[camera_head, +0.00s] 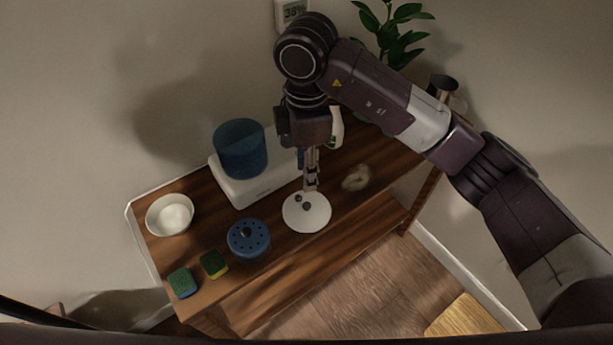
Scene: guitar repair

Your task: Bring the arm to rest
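My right arm comes in from the right and reaches over the wooden table (285,248). Its gripper (311,187) points down just behind a white round plate (317,216) that carries small dark round things (306,206). The fingers look close together, but whether they are shut or hold anything is too small to tell. I cannot tell whether the fingertips touch the plate. My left gripper does not show.
On the table are a white bowl (170,214), a blue container (240,148) on a white scale-like base (262,186), a blue lidded pot (248,238), and two sponges (214,264). A plant (395,35) stands behind. The table's front right top is fairly clear.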

